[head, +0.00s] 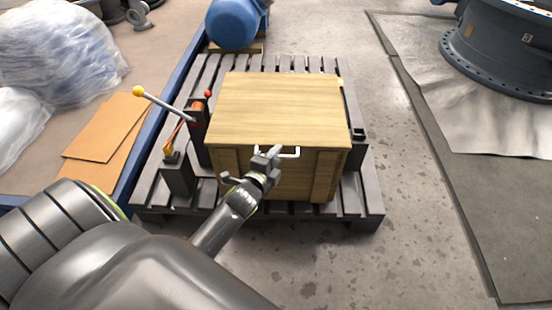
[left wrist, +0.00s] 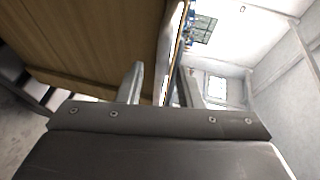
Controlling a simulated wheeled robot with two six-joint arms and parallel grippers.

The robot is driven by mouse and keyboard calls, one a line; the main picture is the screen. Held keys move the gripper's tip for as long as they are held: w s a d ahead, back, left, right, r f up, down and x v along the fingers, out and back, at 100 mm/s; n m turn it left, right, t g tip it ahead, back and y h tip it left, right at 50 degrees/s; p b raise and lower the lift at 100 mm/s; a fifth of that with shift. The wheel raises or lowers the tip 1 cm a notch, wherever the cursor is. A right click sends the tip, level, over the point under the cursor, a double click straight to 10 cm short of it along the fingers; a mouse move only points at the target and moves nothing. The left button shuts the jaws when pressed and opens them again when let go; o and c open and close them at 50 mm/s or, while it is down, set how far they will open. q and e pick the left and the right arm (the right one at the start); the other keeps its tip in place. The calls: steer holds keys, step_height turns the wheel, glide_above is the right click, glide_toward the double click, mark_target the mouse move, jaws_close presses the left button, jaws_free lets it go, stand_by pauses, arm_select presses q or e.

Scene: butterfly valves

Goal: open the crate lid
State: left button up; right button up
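A wooden crate (head: 266,177) stands on a dark slatted pallet, its flat pale lid (head: 280,108) lying closed on top. A light metal handle (head: 292,153) sits at the lid's front edge. My left gripper (head: 272,155) is at that front edge, overlapping the handle's left part. In the left wrist view the gripper's two fingers (left wrist: 160,85) stand apart, with the crate's wood (left wrist: 85,45) behind the left one and a bright strip by the lid's edge between them. I cannot tell whether they touch the handle. My right gripper is not in view.
The pallet (head: 358,200) surrounds the crate. A lever with a yellow knob (head: 138,91) and dark posts stand close on the crate's left. A blue motor (head: 234,22) is behind. Bare floor (head: 400,230) lies to the right.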

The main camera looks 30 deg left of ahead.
arm_select(q)
steer(key=shift+w, duration=0.35)
steer(key=shift+c, duration=0.3)
jaws_close()
steer(key=shift+r, duration=0.1)
